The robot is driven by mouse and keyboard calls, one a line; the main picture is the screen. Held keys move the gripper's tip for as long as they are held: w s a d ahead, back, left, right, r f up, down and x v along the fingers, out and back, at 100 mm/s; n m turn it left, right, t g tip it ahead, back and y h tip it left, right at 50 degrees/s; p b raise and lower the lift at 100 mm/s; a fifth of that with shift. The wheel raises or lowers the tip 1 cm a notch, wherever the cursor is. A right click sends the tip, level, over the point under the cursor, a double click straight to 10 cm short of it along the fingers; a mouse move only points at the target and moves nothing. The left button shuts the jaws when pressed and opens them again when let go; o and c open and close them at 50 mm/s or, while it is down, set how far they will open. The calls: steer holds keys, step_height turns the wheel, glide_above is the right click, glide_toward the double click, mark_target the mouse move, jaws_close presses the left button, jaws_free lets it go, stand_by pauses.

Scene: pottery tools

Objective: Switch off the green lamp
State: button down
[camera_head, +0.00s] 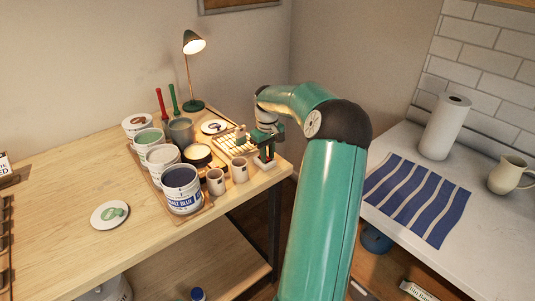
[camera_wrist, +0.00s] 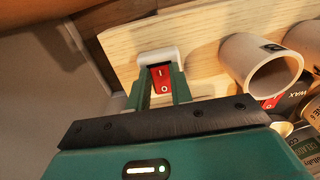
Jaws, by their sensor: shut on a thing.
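The green lamp (camera_head: 194,44) stands at the back of the wooden table, and its bulb glows. A small white switch box (camera_head: 265,163) sits at the table's right corner, right below my gripper (camera_head: 264,143). In the wrist view the white switch box (camera_wrist: 158,54) has a red rocker (camera_wrist: 161,76) with marks on it. My gripper (camera_wrist: 161,92) has its two green fingers on either side of the box, shut on it. No cord between lamp and box can be made out.
White mugs (camera_head: 215,181) and paint tubs (camera_head: 182,188) stand left of my gripper. A mug (camera_wrist: 272,70) is close on the right in the wrist view. A rack (camera_head: 238,143) lies behind the box. The table's front left is mostly clear.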

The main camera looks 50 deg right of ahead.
steer(key=shift+w, duration=0.1)
steer(key=shift+w+g, duration=0.25)
steer(key=shift+g, duration=0.75)
steer(key=shift+d+r+g+y, duration=0.15)
steer(key=shift+g+y, duration=0.15)
steer(key=shift+g, duration=0.2)
steer(key=c, duration=1.2)
jaws_free()
steer(key=shift+c, duration=0.2)
steer(key=shift+r, duration=0.1)
steer(key=v, duration=1.3)
steer(key=shift+r, duration=0.35)
